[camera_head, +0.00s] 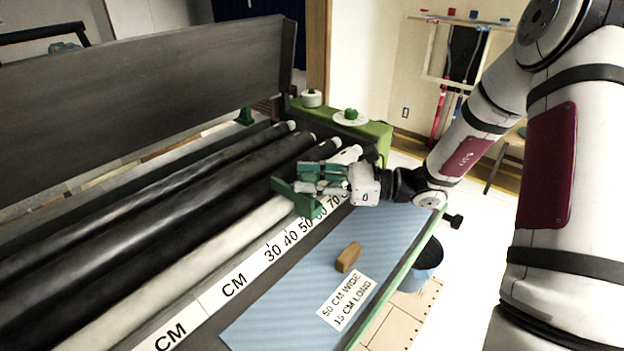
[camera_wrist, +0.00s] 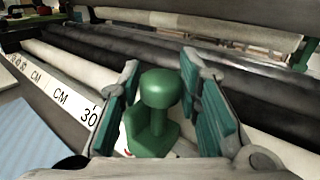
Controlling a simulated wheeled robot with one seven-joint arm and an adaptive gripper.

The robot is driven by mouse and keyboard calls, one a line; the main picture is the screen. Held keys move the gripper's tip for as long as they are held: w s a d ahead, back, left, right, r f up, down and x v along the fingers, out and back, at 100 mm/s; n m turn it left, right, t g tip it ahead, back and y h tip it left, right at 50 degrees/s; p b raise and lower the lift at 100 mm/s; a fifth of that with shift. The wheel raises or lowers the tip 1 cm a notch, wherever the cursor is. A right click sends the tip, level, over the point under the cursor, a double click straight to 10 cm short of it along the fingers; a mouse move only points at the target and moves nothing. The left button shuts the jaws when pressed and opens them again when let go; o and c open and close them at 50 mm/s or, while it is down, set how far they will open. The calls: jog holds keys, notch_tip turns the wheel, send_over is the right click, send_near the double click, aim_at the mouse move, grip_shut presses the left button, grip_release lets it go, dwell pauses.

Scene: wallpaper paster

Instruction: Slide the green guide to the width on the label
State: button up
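The green guide (camera_head: 291,192) stands at the rollers' front edge, beside the 50 and 60 marks of the CM scale (camera_head: 268,254). In the wrist view the guide's round-topped post (camera_wrist: 158,112) is upright between my finger pads. My gripper (camera_head: 313,178) is open around the post; in the wrist view my gripper (camera_wrist: 160,100) shows a small gap on each side. The exact mark at the guide is hard to read.
A tan block (camera_head: 348,257) lies on the paper above the label. Black and pale rollers (camera_head: 190,215) run along the machine beside the scale. A green end housing (camera_head: 375,131) with a dial (camera_head: 350,118) stands behind my gripper. A dark bucket (camera_head: 428,258) is below the right edge.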

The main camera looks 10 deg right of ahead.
jog(key=shift+o, duration=1)
jog(key=shift+d, duration=0.2)
jog(key=v, duration=1.1)
jog(key=shift+s+d, duration=0.2)
jog(key=shift+d, duration=0.1)
jog(key=shift+d, duration=0.1)
